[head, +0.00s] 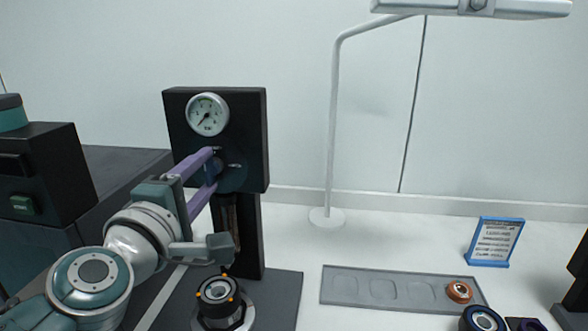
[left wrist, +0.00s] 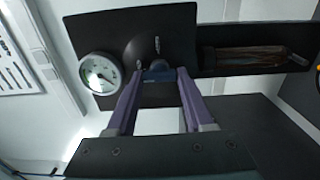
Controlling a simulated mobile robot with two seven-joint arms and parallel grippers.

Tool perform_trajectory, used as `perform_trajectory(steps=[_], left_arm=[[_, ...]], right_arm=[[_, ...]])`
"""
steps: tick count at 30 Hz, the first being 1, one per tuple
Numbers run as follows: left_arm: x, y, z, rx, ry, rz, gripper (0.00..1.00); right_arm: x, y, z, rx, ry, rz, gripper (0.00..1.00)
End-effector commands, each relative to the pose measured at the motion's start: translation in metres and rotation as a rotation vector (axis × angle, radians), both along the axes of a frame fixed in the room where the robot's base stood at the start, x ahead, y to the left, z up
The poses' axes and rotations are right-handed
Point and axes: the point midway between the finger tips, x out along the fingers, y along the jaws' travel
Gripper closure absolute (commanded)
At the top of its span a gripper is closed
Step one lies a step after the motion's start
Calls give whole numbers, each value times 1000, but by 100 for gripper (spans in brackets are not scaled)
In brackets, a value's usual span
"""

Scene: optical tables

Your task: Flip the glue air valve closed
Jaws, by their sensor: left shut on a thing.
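The glue air valve is on a black upright panel (head: 252,120), below a round white pressure gauge (head: 207,114). Its small dark blue handle (left wrist: 158,76) shows between my fingertips in the left wrist view. My left gripper (head: 214,168), with long purple fingers, reaches up from the lower left and is shut on this handle. The fingers partly hide the valve in the head view, so its exact angle is hard to tell. The gauge also shows in the left wrist view (left wrist: 100,73), left of the fingers. My right gripper is not in view.
Below the panel stands a black post with a brown cylinder, and a round fixture (head: 219,292) on a dark base. A grey tray (head: 385,290) with round recesses holds a copper ring (head: 459,291). A blue-framed sign (head: 494,242) and a lamp pole (head: 332,130) stand behind.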

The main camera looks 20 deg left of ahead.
Motion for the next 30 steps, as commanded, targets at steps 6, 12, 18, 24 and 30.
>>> perform_trajectory(steps=[6, 12, 18, 24, 30], left_arm=[[0, 0, 1, -3, -2, 0, 31], [0, 0, 0, -2, -1, 0, 18], [-2, -1, 0, -1, 0, 0, 18], [-26, -6, 0, -1, 2, 0, 18], [-64, -16, -2, -2, 3, 0, 18]], right_arm=[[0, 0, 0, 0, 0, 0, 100], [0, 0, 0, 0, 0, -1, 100], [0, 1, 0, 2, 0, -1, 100], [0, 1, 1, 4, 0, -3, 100], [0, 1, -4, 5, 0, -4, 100]])
